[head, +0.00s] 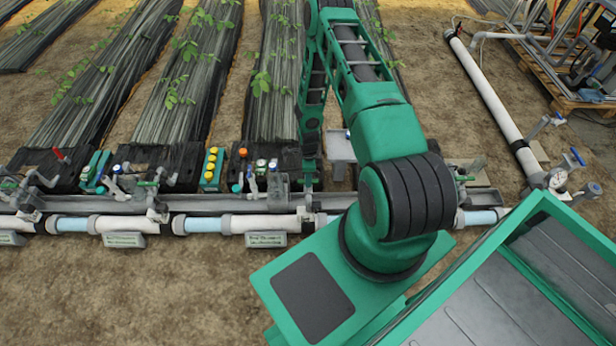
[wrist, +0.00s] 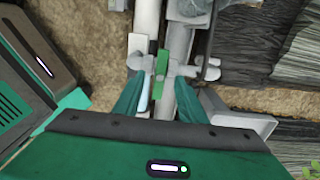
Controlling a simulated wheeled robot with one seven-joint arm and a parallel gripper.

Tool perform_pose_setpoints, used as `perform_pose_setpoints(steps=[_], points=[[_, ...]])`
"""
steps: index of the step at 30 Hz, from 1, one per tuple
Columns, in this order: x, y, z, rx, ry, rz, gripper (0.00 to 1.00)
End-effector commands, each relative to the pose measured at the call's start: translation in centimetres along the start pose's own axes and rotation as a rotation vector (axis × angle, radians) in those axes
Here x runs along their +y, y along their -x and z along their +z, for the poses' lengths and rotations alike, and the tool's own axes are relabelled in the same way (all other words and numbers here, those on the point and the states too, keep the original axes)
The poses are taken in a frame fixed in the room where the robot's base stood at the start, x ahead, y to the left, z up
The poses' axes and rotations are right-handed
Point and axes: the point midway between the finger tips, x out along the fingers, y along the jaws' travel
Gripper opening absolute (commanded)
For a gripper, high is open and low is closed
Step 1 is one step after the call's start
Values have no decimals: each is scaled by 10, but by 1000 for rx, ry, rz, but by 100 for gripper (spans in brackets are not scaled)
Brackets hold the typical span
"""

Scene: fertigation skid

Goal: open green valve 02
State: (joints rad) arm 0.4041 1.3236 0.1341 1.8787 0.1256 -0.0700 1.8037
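A green valve handle (wrist: 161,75) shows in the wrist view, just ahead of and between my fingertips. It lies lengthwise along the pipe, on a pale valve body. My gripper (wrist: 160,88) is open, with a teal finger on each side of the handle; I cannot tell whether either finger touches it. In the head view my gripper (head: 311,183) hangs low at the pipe row, and my arm hides the valve there. Other green handles show at the left (head: 148,183) and right (head: 465,178). The plate lettering is too small to read, so I cannot confirm which valve is 02.
A white and blue main pipe (head: 260,224) runs across in front, with label plates (head: 265,240) below it. Red, blue and orange fittings and a yellow-capped block (head: 212,168) stand along the grey channel. A pallet (head: 565,95) is at the upper right. Bare soil lies in front.

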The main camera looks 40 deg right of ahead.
Motion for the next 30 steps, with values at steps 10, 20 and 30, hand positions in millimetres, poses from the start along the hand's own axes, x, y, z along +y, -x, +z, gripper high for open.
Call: perform_pose_setpoints(steps=[10,20,30], points=[[0,-2,0,0,2,0,38],[0,-21,0,0,2,1,38],[0,-43,0,0,2,1,38]])
